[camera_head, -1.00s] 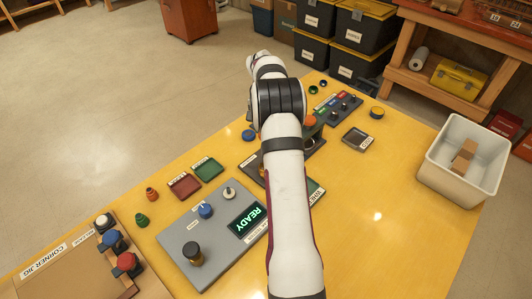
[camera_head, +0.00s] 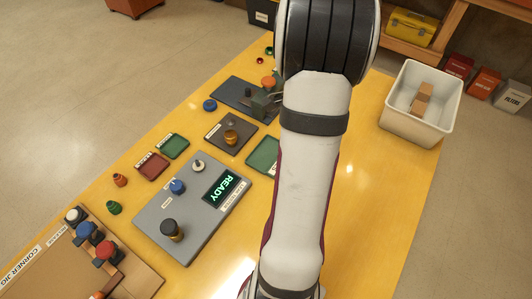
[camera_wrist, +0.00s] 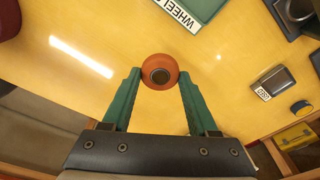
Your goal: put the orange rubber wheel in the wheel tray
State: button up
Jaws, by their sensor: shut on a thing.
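The orange rubber wheel (camera_wrist: 160,62), with a dark hub, sits between the green fingertips of my gripper (camera_wrist: 159,84) in the wrist view. The gripper is shut on it and holds it over bare yellow bench. The wheel tray (camera_wrist: 208,6), green inside with a pale label reading WHEEL, is cut off by the top edge of that view, ahead of the wheel and apart from it. In the head view a green tray (camera_head: 262,156), probably the same one, shows left of my arm, partly hidden. My gripper and the held wheel are not visible there.
A grey READY panel with knobs (camera_head: 150,222) and small red (camera_head: 153,166) and green (camera_head: 175,146) trays lie left. A white bin (camera_head: 398,126) stands at the right. The bench (camera_head: 375,215) right of my arm is clear.

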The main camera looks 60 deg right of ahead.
aim_at(266, 155)
jog(key=w+f, duration=0.2)
jog(key=w, duration=0.1)
jog(key=w+a+f, duration=0.1)
jog(key=w+f, duration=0.1)
jog(key=w, duration=0.2)
jog(key=w+f, duration=0.3)
jog(key=w, duration=0.1)
jog(key=shift+a, duration=0.15)
jog(key=shift+w+f, duration=0.1)
jog(key=shift+f, duration=1.9)
jog(key=shift+f, duration=0.15)
jog(key=o, duration=1.3)
